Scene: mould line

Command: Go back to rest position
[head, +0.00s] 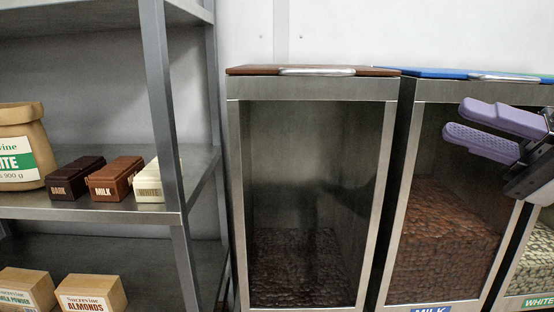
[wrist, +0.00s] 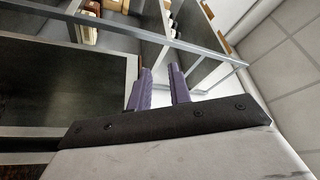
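My gripper (head: 460,121) is at the right of the head view, in front of the upper part of the milk bin. Its two purple fingers point left and stand apart with nothing between them. In the wrist view the gripper (wrist: 160,72) also shows a clear gap between its fingers, and both are empty. The rest of my arm is mostly out of the head view.
A dark chocolate bin (head: 310,270) with a brown lid, a milk bin (head: 440,245) with a blue lid and a white bin (head: 535,262) stand side by side. A metal shelf (head: 90,212) at left holds a paper bag (head: 20,150), chocolate blocks (head: 115,178) and boxes (head: 90,293).

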